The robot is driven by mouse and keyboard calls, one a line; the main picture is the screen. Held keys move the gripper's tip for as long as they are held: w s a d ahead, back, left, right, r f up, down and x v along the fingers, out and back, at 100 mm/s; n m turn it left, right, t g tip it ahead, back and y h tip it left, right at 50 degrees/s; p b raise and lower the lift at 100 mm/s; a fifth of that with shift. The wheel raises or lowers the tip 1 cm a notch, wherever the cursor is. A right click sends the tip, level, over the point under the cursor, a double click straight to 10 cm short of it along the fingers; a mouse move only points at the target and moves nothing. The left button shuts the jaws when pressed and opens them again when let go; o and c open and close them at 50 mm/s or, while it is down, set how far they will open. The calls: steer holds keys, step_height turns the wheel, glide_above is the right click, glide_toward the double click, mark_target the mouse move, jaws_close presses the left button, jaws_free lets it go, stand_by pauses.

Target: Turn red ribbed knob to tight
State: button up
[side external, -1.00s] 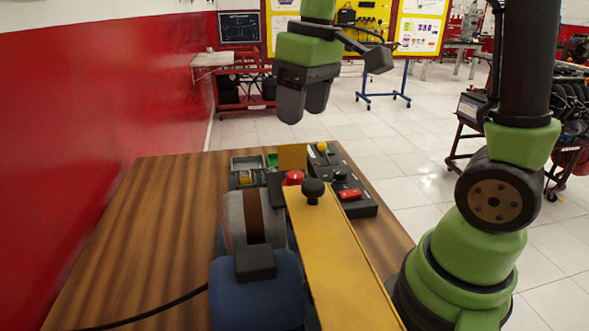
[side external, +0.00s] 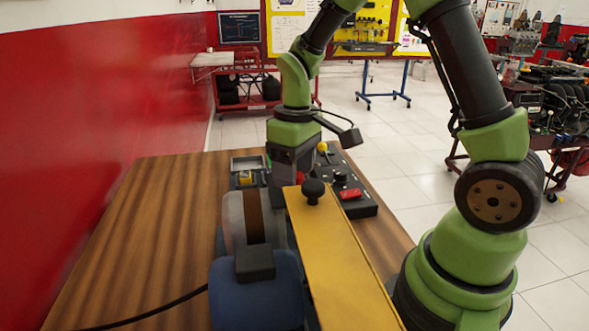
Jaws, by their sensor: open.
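The red ribbed knob (side external: 300,178) is on the machine on the wooden table, behind the black ball knob. Only a sliver of its red shows at the right side of my gripper. My gripper (side external: 286,178) is open and has its fingers down at the red knob, seen from behind the machine. The fingers hide most of the knob, so I cannot tell whether they touch it or stand around it.
A yellow guard plate (side external: 335,255) with a black ball knob (side external: 313,190) stands close in front. A control box (side external: 345,187) with a yellow-topped lever and a red switch lies to the right. A blue motor (side external: 256,295) is nearest.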

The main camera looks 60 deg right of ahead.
steer(key=shift+f, duration=0.2)
steer(key=c, duration=0.9)
steer(key=shift+c, duration=0.2)
